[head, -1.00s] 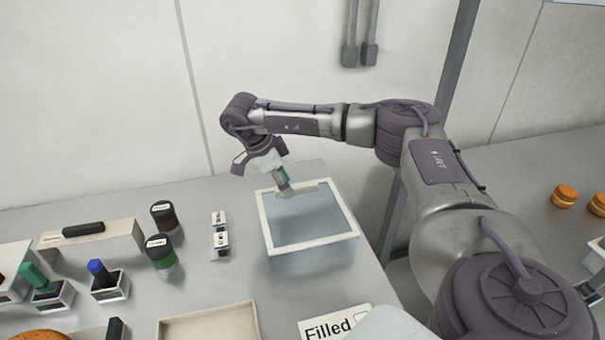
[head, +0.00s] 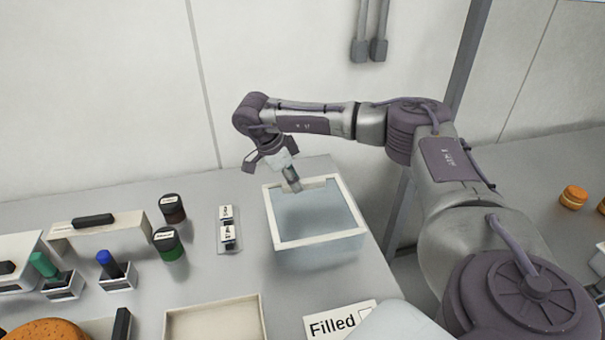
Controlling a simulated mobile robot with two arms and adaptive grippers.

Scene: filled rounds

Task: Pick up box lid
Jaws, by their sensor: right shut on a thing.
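The box lid (head: 320,240) shows as a pale rectangular frame around a clear, bluish panel, near the right end of the grey table. A see-through box body (head: 320,258) shows faintly beneath its front edge. I cannot tell whether the lid touches the box. My right gripper (head: 292,184) points down at the lid's far edge, left of its middle, and is shut on it. The fingertips are small in the picture and partly cover that edge. My left gripper is not in view.
Dark-lidded jars (head: 169,245), small labelled blocks (head: 228,232) and a blue marker in a stand (head: 110,267) stand left of the box. A shallow pale tray (head: 212,302) and a "Filled" card (head: 335,323) lie in front. The wall is behind.

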